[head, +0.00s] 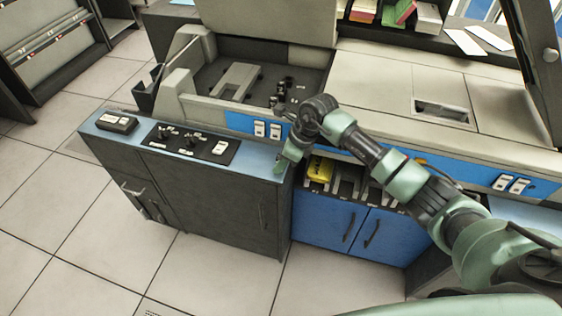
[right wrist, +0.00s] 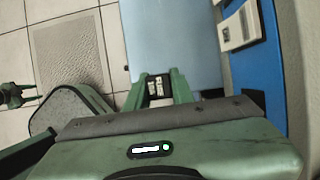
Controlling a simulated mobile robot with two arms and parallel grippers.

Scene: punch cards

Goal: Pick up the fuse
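My right gripper (right wrist: 159,86) is over the right end of the blue top of the low dark cabinet (head: 180,190). In the right wrist view a small dark block with pale marks, which looks like the fuse (right wrist: 159,87), sits between the two green fingers and fills the gap between them. The fuse cannot be made out in the head view, where the gripper (head: 288,158) is small and partly behind its own wrist. My left gripper does not show in the head view.
Left on the cabinet top are a black box (head: 116,122) and a switch panel (head: 190,143). Behind stands a large grey machine (head: 375,85) with a blue front strip. A yellow item (head: 319,169) lies in an open shelf above blue doors (head: 330,215). Tiled floor is clear in front.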

